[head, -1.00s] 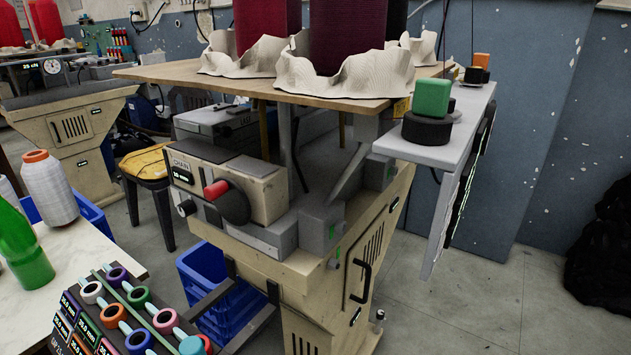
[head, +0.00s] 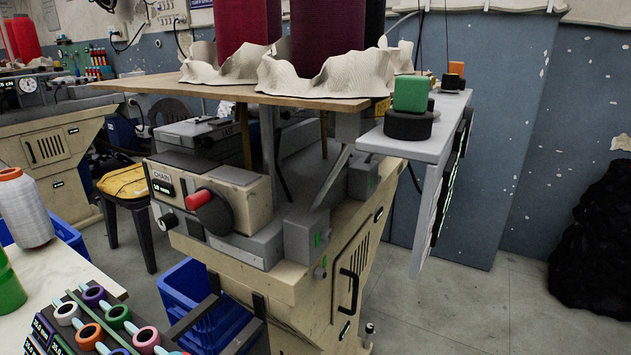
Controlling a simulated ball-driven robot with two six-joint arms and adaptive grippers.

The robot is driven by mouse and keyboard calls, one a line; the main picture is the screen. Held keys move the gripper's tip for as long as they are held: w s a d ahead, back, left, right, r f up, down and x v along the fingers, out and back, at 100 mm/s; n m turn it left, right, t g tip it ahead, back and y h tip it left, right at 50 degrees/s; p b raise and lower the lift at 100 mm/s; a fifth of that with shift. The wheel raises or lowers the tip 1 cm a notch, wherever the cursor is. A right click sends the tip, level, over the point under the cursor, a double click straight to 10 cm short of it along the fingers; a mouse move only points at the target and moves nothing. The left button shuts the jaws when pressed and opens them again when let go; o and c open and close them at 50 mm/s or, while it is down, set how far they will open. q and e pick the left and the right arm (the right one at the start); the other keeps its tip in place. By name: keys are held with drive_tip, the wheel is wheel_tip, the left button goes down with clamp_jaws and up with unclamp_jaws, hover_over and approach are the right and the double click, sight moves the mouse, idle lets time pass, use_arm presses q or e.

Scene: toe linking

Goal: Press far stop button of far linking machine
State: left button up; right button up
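A linking machine (head: 285,282) with a beige body stands in the middle of the head view. Its front box has a dial and a black round part with a red-ended knob (head: 198,199). A grey shelf (head: 400,146) juts from its right side. On the shelf, a green block (head: 411,94) sits on a black round base, and a smaller orange block (head: 456,68) on a black base stands farther back. Another similar machine (head: 48,150) stands at the back left, partly cut off. I cannot tell which part is the stop button. Neither gripper is in view.
A white table (head: 75,270) at the lower left holds a thread cone (head: 24,210), a green bottle (head: 8,285) and a rack of coloured rings (head: 90,330). Blue crates (head: 190,290) and a stool (head: 128,185) stand near the machine. Floor at the right is clear before a black heap (head: 597,240).

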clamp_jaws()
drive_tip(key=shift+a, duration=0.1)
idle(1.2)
